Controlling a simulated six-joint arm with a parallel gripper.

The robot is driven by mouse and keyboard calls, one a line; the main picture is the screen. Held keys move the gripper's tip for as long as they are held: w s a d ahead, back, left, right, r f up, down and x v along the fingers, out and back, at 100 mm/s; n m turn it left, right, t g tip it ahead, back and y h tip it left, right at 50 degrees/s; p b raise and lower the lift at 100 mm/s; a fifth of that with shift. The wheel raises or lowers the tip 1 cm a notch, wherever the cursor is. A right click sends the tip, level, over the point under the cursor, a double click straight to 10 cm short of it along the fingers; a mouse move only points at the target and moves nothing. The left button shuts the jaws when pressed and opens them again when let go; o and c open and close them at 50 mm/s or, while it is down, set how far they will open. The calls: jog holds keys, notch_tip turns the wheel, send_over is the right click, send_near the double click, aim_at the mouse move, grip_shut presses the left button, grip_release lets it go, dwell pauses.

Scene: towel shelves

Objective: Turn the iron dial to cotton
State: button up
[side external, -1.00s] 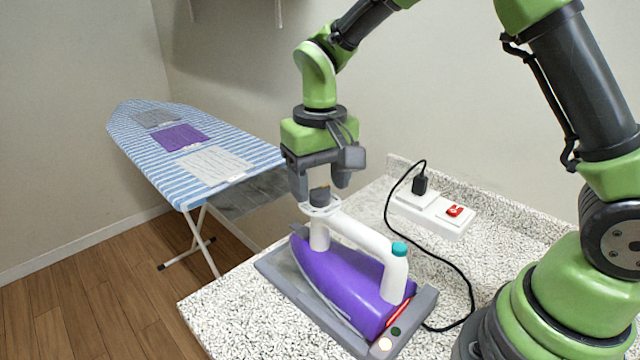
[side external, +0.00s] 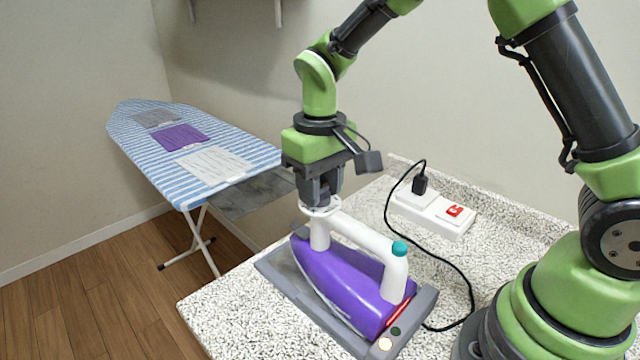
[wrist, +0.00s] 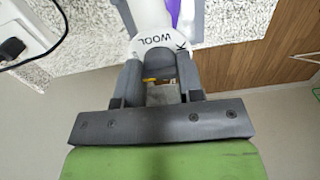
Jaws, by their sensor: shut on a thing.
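The purple iron (side external: 338,278) with a white handle lies on a grey rest (side external: 428,300) on the speckled counter. A white dial plate (side external: 321,211) sits on top of the handle's front post; the word "WOOL" reads on the plate in the wrist view (wrist: 154,42). My gripper (side external: 321,200) points straight down over it and is shut on the dark dial knob (wrist: 158,62).
A white power strip (side external: 432,212) with a black plug and red switch stands behind the iron, its black cord (side external: 462,275) running to the rest. A striped ironing board (side external: 200,150) with several cloths stands at left. A lit button (side external: 385,344) shows on the rest's front.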

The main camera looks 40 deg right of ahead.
jog(key=shift+n, duration=0.4)
jog(key=o, duration=0.9)
jog(key=shift+o, duration=0.2)
notch_tip(320, 180, up, 9)
jog(key=shift+f, duration=0.1)
jog(key=shift+r, duration=0.6)
